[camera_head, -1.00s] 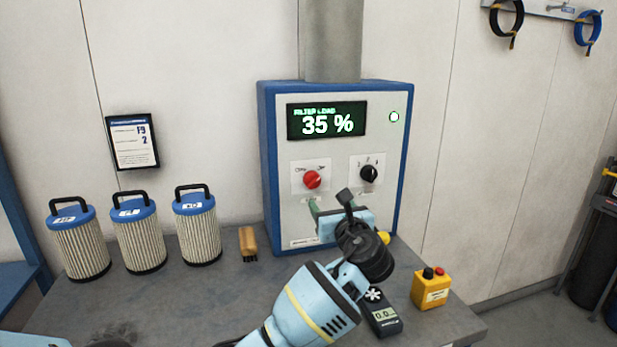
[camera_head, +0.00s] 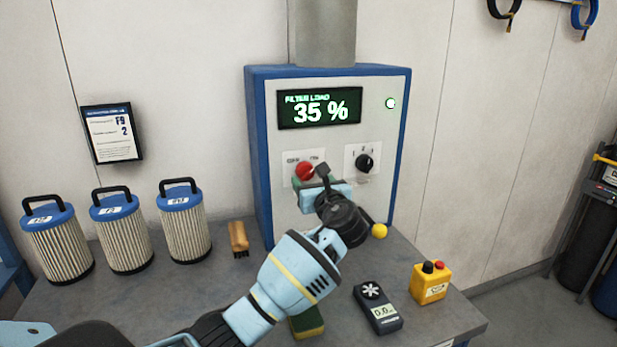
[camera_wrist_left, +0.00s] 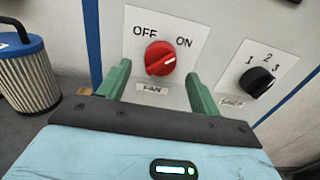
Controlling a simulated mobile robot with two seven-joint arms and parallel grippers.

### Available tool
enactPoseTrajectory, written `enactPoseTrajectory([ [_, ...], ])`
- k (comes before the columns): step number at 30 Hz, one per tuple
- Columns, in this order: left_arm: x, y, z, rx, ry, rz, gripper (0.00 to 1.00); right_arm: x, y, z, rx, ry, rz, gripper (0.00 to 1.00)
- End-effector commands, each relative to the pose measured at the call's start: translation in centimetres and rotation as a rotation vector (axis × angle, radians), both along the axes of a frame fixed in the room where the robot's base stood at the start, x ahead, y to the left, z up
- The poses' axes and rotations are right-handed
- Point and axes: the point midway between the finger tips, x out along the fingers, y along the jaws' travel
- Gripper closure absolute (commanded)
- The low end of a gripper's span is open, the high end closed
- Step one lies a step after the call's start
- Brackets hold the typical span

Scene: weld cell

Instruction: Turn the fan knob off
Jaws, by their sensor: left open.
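The red fan knob (camera_head: 304,171) sits on the front of the blue and white control box. In the left wrist view the knob (camera_wrist_left: 160,58) has a plate reading OFF at left, ON at right and FAN below. Its white mark points right, toward ON. My left gripper (camera_head: 313,180) is in front of the panel just below the knob, partly covering it in the head view. In the left wrist view its green fingers (camera_wrist_left: 159,88) are open, one on each side below the knob, with nothing between them. My right gripper is not in view.
A black selector knob (camera_head: 365,163) marked 1, 2, 3 is to the right. The display (camera_head: 320,107) reads FILTER LOAD 35 %. Several filter cartridges (camera_head: 185,229), a brush (camera_head: 238,237), a meter (camera_head: 378,308) and a yellow button box (camera_head: 429,284) stand on the bench.

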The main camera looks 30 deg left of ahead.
Motion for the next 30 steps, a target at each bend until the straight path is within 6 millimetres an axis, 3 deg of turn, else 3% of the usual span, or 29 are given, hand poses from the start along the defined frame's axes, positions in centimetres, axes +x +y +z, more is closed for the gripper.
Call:
enactPoseTrajectory([
  [7, 1.7, 2.0, 0.1, 0.000, -0.001, 0.001, 0.36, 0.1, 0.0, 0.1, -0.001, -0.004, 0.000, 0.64],
  [18, 2.0, 2.4, 0.0, -0.001, -0.001, 0.000, 0.36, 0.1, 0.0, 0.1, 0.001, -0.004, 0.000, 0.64],
  [28, 2.0, 2.4, 0.0, 0.000, 0.000, 0.000, 0.78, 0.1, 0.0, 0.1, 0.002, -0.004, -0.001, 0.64],
  [30, 2.0, 2.4, 0.0, -0.001, -0.001, 0.000, 0.81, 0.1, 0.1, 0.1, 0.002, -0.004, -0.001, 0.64],
])
